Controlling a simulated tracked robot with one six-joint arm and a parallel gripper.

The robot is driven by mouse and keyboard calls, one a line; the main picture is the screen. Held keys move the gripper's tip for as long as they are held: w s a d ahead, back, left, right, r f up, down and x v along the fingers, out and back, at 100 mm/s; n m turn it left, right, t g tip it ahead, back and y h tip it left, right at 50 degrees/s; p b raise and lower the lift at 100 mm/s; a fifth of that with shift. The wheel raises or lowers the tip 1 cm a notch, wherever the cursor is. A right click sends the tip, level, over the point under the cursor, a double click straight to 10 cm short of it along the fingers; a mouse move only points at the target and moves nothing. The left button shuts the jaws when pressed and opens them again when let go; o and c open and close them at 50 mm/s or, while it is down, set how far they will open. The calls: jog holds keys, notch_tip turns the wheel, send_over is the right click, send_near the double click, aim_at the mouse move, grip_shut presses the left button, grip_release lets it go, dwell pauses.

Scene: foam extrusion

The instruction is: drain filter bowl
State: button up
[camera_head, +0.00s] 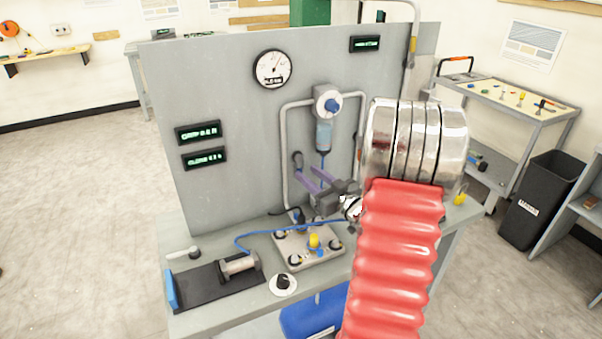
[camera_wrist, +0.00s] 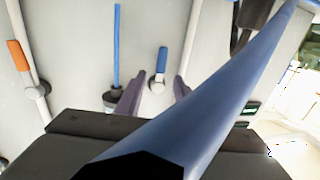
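The filter bowl (camera_head: 323,135) is a translucent blue cylinder below a white filter body (camera_head: 327,103) with a blue knob, mounted on the grey panel. A thin blue tube (camera_head: 323,166) hangs under it. My gripper (camera_head: 305,174) is below and slightly left of the bowl, its two purple fingers pointing at the panel. In the wrist view the fingers (camera_wrist: 158,78) are apart, with a blue-handled lever (camera_wrist: 160,62) showing between them, and no contact is visible. I cannot clearly identify the bowl in the wrist view. A wide blue bar crosses that view diagonally.
A grey fixture block (camera_head: 308,247) with several knobs stands on the bench below my gripper. A blue hose (camera_head: 255,236) runs past it to a metal cylinder (camera_head: 239,267) on a black mat. A pressure gauge (camera_head: 272,69) is above. An orange-handled valve (camera_wrist: 19,56) shows in the wrist view.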

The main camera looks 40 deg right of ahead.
aim_at(301, 169)
jog(key=shift+w+d, duration=0.15)
jog(key=shift+w, duration=1.5)
jog(key=shift+c, duration=0.5)
grip_shut()
